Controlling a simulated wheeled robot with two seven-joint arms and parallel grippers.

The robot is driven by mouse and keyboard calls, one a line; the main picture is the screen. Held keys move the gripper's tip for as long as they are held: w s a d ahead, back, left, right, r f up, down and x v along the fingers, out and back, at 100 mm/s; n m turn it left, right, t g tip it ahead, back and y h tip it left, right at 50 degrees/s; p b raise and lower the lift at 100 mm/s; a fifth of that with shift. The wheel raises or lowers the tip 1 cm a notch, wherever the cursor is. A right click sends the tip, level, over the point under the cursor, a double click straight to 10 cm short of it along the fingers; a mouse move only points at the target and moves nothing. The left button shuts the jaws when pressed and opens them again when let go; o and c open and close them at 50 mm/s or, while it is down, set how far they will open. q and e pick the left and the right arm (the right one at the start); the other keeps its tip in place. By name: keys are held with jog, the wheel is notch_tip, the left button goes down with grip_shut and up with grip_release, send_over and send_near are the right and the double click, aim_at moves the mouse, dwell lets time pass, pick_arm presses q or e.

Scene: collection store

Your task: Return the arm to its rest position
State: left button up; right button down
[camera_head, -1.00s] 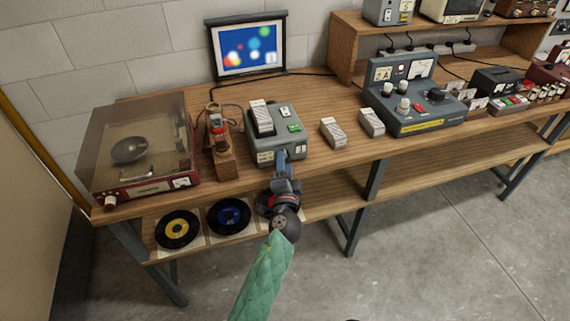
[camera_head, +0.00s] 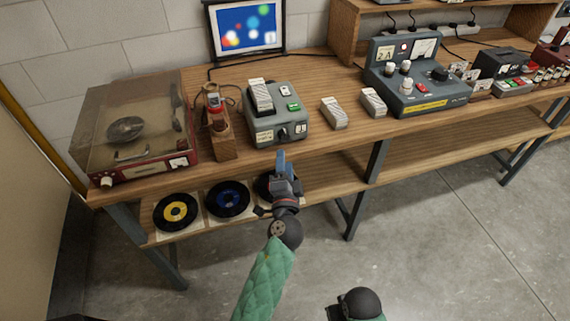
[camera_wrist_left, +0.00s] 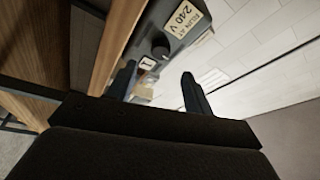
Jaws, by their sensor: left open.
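My left arm in its green sleeve comes up from the bottom of the head view. Its gripper (camera_head: 281,163) is open and empty, in front of the bench edge and below the grey-green switch box (camera_head: 262,136). In the left wrist view the two fingers (camera_wrist_left: 158,92) stand apart with nothing between them. The box's dark knob (camera_wrist_left: 160,50) and its label reading 240 V show beyond the fingers, apart from them. A dark rounded part of my right arm (camera_head: 358,304) shows at the bottom of the head view. Its fingers cannot be made out.
The wooden bench (camera_head: 330,150) runs across the view, with a lower shelf holding several records (camera_head: 228,199). A record player (camera_head: 140,130), a screen (camera_head: 246,28), two small pale boxes (camera_head: 333,113) and a grey instrument (camera_head: 415,90) stand on top. The floor in front is clear.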

pick_arm(q)
jog(key=shift+a, duration=0.1)
jog(key=s+a+f+n+g+y, duration=0.1)
jog(key=s+a+f+n+g, duration=0.3)
jog(key=f, duration=0.3)
jog(key=s+a+f+n+g+y, duration=0.1)
jog(key=s+a+f+n+g, duration=0.1)
jog(key=a+f+n+g, duration=0.35)
jog(key=s+a+f+g+h, duration=0.1)
jog(key=s+a+f+g, duration=0.1)
jog(key=s+f, duration=0.3)
jog(key=s+a+f+n+g+h, duration=0.1)
jog(key=s+f+g, duration=0.3)
jog(key=s, duration=0.8)
jog(key=s+a+f+n+g+h, duration=0.1)
jog(key=s+a+f+g, duration=0.1)
jog(key=s+f, duration=0.5)
jog(key=shift+s+a+f+g, duration=0.35)
jog(key=shift+s+g, duration=0.1)
jog(key=shift+s, duration=0.25)
jog(key=shift+n, duration=0.25)
